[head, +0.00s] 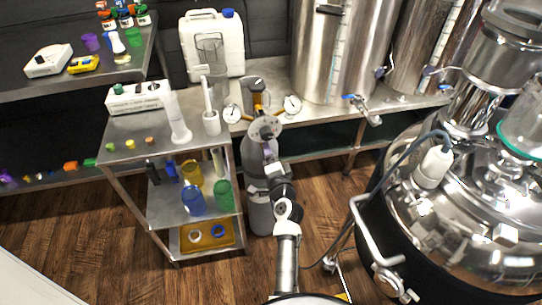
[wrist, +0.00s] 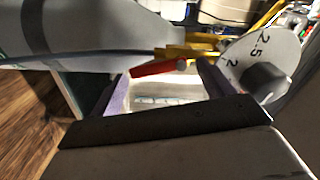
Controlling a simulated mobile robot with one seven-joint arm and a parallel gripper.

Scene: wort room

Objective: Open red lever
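The red lever (wrist: 158,69) shows in the wrist view, just ahead of my gripper (wrist: 162,84). It lies nearly level across the gap between the two purple-grey fingers, tilted up slightly to the right, with a small grey round piece near its right end. My gripper is open with nothing held; I cannot tell whether a finger touches the lever. In the head view my own arm covers the gripper and I cannot make out the red lever.
In the wrist view a numbered dial (wrist: 262,66) with a dark knob sits close by the right finger. In the head view, gauges (head: 292,105), a steel vessel (head: 318,55) and a shelf cart (head: 158,190) crowd my arm. A large kettle (head: 455,225) stands right.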

